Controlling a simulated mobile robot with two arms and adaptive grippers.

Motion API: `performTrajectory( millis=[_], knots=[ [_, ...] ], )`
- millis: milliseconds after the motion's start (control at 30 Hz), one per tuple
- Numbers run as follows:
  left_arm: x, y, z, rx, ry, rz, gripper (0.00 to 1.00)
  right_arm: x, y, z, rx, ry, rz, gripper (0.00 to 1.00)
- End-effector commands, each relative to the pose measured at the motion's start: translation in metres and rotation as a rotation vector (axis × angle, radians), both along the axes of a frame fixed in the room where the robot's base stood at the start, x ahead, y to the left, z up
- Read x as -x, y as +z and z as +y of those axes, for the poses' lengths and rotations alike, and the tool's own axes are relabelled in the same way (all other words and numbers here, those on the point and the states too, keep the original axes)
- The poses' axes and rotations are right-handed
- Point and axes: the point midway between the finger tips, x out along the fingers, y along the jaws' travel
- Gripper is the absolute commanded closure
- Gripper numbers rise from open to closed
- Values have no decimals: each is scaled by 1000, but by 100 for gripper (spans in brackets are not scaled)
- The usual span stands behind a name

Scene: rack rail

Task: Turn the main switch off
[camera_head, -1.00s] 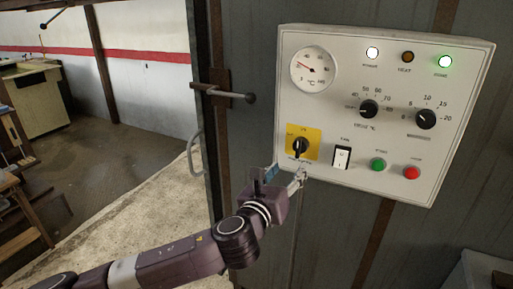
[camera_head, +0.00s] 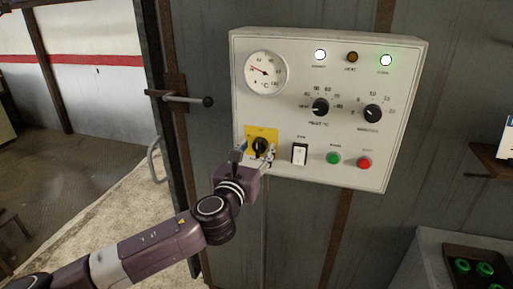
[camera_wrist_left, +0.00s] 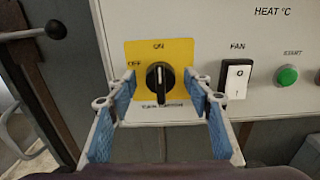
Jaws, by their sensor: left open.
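The main switch is a black rotary knob (camera_wrist_left: 159,82) on a yellow plate (camera_wrist_left: 178,50), at the lower left of the white control panel (camera_head: 300,80). In the left wrist view its white mark points up toward ON, with OFF to the left. The knob also shows in the head view (camera_head: 260,146). My left gripper (camera_wrist_left: 160,98) is open, with its blue-padded fingers on either side of the knob's lower part. I cannot tell whether the fingers touch it. In the head view the left gripper (camera_head: 256,158) partly covers the yellow plate. My right gripper is not in view.
A white fan rocker switch (camera_wrist_left: 236,80) and a green start button (camera_wrist_left: 288,76) are right of the knob. A red button (camera_head: 364,163), dials and a gauge (camera_head: 265,72) share the panel. A door handle (camera_head: 188,99) sticks out at left. A crate with green items (camera_head: 474,267) is at lower right.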

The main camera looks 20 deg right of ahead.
Motion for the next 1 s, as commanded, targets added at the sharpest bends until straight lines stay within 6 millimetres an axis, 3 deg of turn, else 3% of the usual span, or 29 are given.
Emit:
performTrajectory(
  millis=[367,767,1000],
  knots=[
    [-3,0,-3,0,-1,0,53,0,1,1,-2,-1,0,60],
    [-4,0,-2,0,-1,0,94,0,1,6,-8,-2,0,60],
    [-3,-1,-2,18,0,13,94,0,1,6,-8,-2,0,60]
  ],
)
